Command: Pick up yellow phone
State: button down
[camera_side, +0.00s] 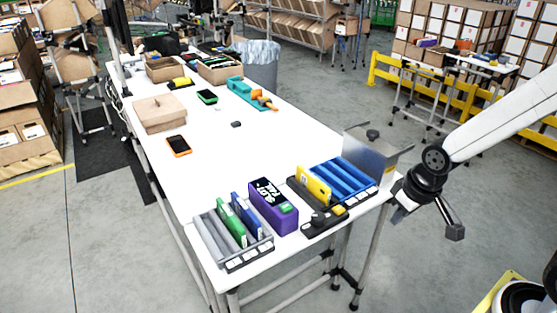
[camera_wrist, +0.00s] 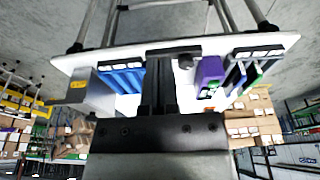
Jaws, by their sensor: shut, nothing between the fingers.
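A yellow phone (camera_side: 314,184) stands upright, leaning, in a slot of the dark rack (camera_side: 322,227) near the front right of the white table. In the wrist view I cannot make the yellow phone out; my fingers cover that part of the dark rack (camera_wrist: 190,49). My gripper (camera_wrist: 160,55) is shut and empty, its dark fingers together in the middle of the wrist view. In the side view the end of my arm is beyond the table's right edge, clear of the rack and the phone.
A blue rack (camera_side: 343,178) and a grey metal box (camera_side: 372,150) stand right of the phone. A purple box (camera_side: 273,205) and a grey rack (camera_side: 232,243) with green and blue items stand left. An orange-edged phone (camera_side: 178,146) lies farther back. The table's middle is mostly clear.

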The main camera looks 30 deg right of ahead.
jog(key=c, duration=0.5)
grip_release()
jog(key=t, duration=0.2)
send_near(312, 176)
notch_tip(312, 176, down, 3)
jog(key=shift+w+r, duration=0.15)
jog(key=shift+w+f, duration=0.2)
jog(key=shift+w, duration=0.35)
jog(key=shift+f, duration=0.15)
jog(key=shift+x, duration=1.15)
